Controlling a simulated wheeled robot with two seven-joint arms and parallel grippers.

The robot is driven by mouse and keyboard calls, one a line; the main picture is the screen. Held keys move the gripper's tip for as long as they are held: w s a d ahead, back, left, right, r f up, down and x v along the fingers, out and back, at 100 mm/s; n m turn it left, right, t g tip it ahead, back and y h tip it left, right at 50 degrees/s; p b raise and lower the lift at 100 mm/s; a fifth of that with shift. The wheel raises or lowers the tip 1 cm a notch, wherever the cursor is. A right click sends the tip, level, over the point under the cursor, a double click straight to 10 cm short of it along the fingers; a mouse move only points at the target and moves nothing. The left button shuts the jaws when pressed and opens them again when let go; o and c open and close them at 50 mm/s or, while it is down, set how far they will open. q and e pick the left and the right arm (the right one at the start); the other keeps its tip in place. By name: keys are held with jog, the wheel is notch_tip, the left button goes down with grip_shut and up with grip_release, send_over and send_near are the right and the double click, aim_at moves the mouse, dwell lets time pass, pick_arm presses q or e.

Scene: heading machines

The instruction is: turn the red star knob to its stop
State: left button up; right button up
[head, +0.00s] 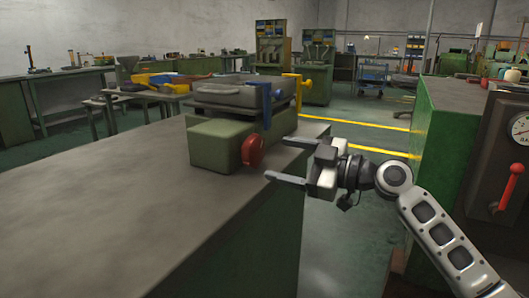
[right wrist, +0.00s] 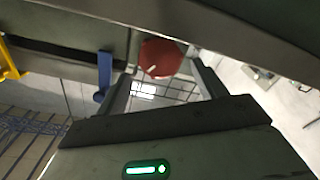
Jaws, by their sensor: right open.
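The red star knob (head: 253,151) is on the right end of a green box-shaped housing (head: 218,145) on the workbench. My right gripper (head: 277,160) is open, with its fingers pointing left at the knob, a small gap away. In the right wrist view the knob (right wrist: 160,58) shows between the two fingertips (right wrist: 160,74), with a pale line on its face. The fingers do not appear to touch it. My left gripper is not in view.
The grey bench top (head: 130,215) is clear at left. A green cabinet (head: 445,130) and a red lever (head: 511,185) are at right.

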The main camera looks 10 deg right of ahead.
aim_at(259, 154)
jog(key=x, duration=0.5)
jog(key=shift+a, duration=0.1)
jog(key=c, duration=0.7)
jog(key=shift+m, duration=0.3)
jog(key=shift+f+m, duration=0.1)
jog(key=shift+m, duration=1.1)
jog(key=shift+m+p, duration=0.4)
jog(key=shift+m, duration=1.7)
